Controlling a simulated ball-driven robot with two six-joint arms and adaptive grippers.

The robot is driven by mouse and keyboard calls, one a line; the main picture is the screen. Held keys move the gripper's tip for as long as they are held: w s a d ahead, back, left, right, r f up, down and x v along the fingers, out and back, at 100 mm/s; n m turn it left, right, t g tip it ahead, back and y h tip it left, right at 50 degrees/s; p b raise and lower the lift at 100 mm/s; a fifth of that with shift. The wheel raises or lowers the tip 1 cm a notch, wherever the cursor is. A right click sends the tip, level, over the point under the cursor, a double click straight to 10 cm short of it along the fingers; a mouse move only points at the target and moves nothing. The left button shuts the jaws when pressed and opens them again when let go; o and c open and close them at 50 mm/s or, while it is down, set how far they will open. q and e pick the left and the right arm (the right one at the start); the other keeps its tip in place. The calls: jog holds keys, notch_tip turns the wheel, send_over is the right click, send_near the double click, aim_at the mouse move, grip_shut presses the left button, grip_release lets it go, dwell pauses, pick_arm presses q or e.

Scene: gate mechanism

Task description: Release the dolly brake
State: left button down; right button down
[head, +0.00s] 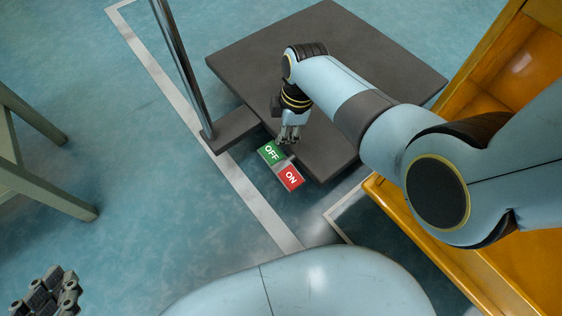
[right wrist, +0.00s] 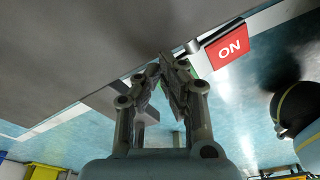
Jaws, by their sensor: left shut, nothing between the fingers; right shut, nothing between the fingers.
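The dolly (head: 330,60) is a dark grey flat platform on the floor in the head view; its underside or edge fills the upper left of the right wrist view (right wrist: 70,50). The brake pedal at its near edge has a green OFF plate (head: 271,152) and a red ON plate (head: 290,177). The ON plate also shows in the right wrist view (right wrist: 233,47), where the fingers mostly hide the green one. My right gripper (head: 289,135) is shut and empty, pointing down close to the OFF plate; I cannot tell whether they touch. My left gripper (head: 45,293) is shut and empty, far from the dolly.
A metal post (head: 182,65) rises from a grey bracket (head: 236,130) beside the dolly. An orange shelf-like unit (head: 500,85) stands at the right. A pale green-grey frame (head: 50,170) stands at the left. Blue floor with a white line lies clear between.

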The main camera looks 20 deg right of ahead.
jog(key=shift+f+b, duration=0.45)
jog(key=shift+f, duration=0.3)
dwell(0.3)
